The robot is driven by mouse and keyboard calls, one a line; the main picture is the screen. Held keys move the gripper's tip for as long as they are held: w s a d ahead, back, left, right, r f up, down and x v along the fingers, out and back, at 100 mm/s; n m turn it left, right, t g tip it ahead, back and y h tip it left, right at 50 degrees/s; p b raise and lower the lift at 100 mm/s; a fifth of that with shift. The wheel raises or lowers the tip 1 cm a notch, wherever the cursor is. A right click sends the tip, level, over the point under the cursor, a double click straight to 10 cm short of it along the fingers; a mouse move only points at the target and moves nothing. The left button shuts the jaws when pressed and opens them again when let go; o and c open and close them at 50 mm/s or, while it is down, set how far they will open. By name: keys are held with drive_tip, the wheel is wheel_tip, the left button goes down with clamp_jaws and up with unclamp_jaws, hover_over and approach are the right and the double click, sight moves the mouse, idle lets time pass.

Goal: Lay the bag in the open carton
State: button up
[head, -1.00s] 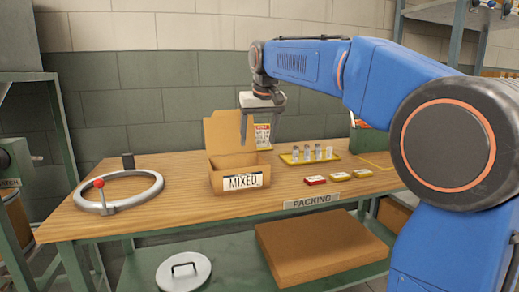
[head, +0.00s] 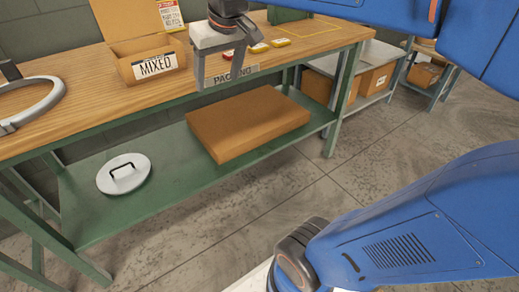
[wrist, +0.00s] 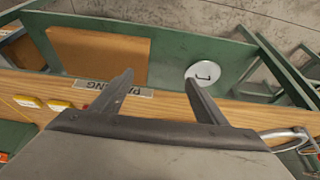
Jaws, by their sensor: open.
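The open carton (head: 153,66), brown cardboard with a MIXED label and a raised back flap, stands on the wooden bench at the top left of the head view. It cannot be made out in the wrist view. My gripper (head: 219,72) is to the right of the carton in the head view, in front of the bench's front edge as pictured. In the wrist view, its two fingers (wrist: 159,78) are spread with nothing between them. I cannot make out a bag in either current view.
Small red and yellow boxes (head: 281,42) lie on the bench (head: 90,85). Below, the green shelf (head: 85,210) holds a large flat brown box (head: 247,125) and a round lid (head: 123,174). A ring with a handle (head: 35,105) is at left.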

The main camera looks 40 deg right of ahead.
drive_tip(key=s+d+f, duration=0.1)
drive_tip(key=s+f, duration=1.4)
drive_tip(key=f, duration=0.1)
drive_tip(key=shift+s+d, duration=0.2)
drive_tip(key=shift+s, duration=0.2)
